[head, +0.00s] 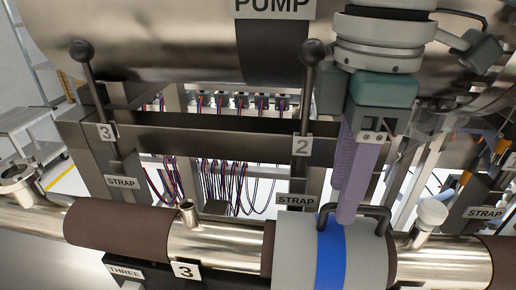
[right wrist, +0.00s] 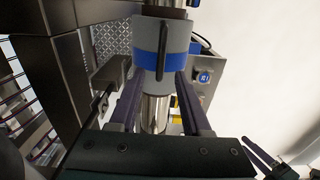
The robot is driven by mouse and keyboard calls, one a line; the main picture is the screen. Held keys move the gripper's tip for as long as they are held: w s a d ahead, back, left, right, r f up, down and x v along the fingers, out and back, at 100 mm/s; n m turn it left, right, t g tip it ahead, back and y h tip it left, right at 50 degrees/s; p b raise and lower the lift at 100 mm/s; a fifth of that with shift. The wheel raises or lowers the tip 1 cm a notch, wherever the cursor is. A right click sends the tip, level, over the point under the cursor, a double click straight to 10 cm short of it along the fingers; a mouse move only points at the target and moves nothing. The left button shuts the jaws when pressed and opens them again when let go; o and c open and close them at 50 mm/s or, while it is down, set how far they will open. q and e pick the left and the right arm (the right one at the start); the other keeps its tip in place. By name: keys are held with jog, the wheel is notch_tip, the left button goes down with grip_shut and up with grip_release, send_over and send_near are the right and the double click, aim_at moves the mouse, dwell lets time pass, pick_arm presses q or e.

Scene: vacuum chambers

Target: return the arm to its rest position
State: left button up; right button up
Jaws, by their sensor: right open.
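My right gripper (head: 350,215) comes down from the upper right in the head view. Its purple fingers are at the grey sleeve with a blue band (head: 332,255), by its dark handle (head: 377,212). In the right wrist view, the right gripper (right wrist: 158,82) has its two fingers apart, one on each side of the grey and blue sleeve (right wrist: 175,65). Nothing is clearly gripped. Whether the fingers touch the sleeve or handle cannot be told. My left gripper does not show in the head view.
A steel pipe (head: 215,248) with brown wraps (head: 118,232) runs across the front. A large cylinder labelled PUMP (head: 170,40) is above. Lever handles (head: 86,65) and (head: 310,75) stand upright. Cables hang behind the dark rail (head: 220,140). A cart (head: 30,130) is far left.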

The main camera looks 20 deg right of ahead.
notch_tip(320, 180, up, 7)
jog(key=shift+f, duration=0.15)
jog(key=s+a+f+m+t+y, duration=0.3)
jog(key=s+a+f+y, duration=0.1)
jog(key=a+f, duration=0.65)
jog(key=s+d+f+m+h, duration=0.3)
jog(key=s+d+f+m, duration=0.3)
jog(key=s+d, duration=0.25)
notch_tip(320, 180, up, 27)
jog(key=d+p, duration=0.1)
jog(key=p, duration=2.5)
jog(key=shift+r+m+t+h+p, duration=0.2)
jog(key=shift+m+t+h+p, duration=0.1)
jog(key=shift+h+p, duration=0.1)
